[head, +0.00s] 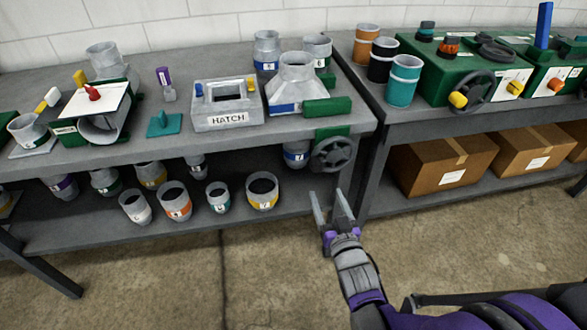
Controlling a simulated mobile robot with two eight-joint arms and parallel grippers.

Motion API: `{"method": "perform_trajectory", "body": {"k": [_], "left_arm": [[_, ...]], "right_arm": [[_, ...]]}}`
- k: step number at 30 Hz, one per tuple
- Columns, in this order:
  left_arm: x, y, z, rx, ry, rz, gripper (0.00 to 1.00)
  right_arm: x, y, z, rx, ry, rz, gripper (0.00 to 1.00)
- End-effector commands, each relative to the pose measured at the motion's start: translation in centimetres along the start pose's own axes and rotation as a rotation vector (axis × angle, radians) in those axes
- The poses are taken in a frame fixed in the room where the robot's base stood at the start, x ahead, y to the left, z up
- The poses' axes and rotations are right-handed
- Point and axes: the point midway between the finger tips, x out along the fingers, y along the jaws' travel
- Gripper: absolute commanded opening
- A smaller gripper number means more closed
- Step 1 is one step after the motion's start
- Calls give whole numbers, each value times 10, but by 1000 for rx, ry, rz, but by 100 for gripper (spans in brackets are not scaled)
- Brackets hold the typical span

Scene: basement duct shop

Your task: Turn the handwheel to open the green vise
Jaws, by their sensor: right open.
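The green vise (328,107) is at the front right corner of the left bench, beside a grey metal transition piece with a blue band (296,78). I cannot tell whether its jaw touches that piece. The dark spoked handwheel (334,153) hangs at the bench's front edge, below the green block. My right gripper (325,196) is open and empty, just below the handwheel and apart from it, with its fingers pointing up toward it. My left gripper is not in view.
The left bench (205,145) holds a grey HATCH box (226,104) and duct fittings, with several collars on its lower shelf. The right bench (440,120) carries green machines with another handwheel (478,92). Cardboard boxes (443,165) sit below. Floor in front is clear.

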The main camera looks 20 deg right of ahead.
Motion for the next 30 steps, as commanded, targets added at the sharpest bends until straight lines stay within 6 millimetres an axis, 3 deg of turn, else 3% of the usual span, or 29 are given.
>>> {"method": "perform_trajectory", "body": {"k": [5,12,18,30], "left_arm": [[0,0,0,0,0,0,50],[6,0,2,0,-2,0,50],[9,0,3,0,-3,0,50],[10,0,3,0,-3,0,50]], "right_arm": [[20,0,-2,0,5,-1,72],[67,0,-1,-1,3,-1,72],[95,0,-2,-1,2,-1,72],[106,0,-2,-1,2,-1,72]]}}
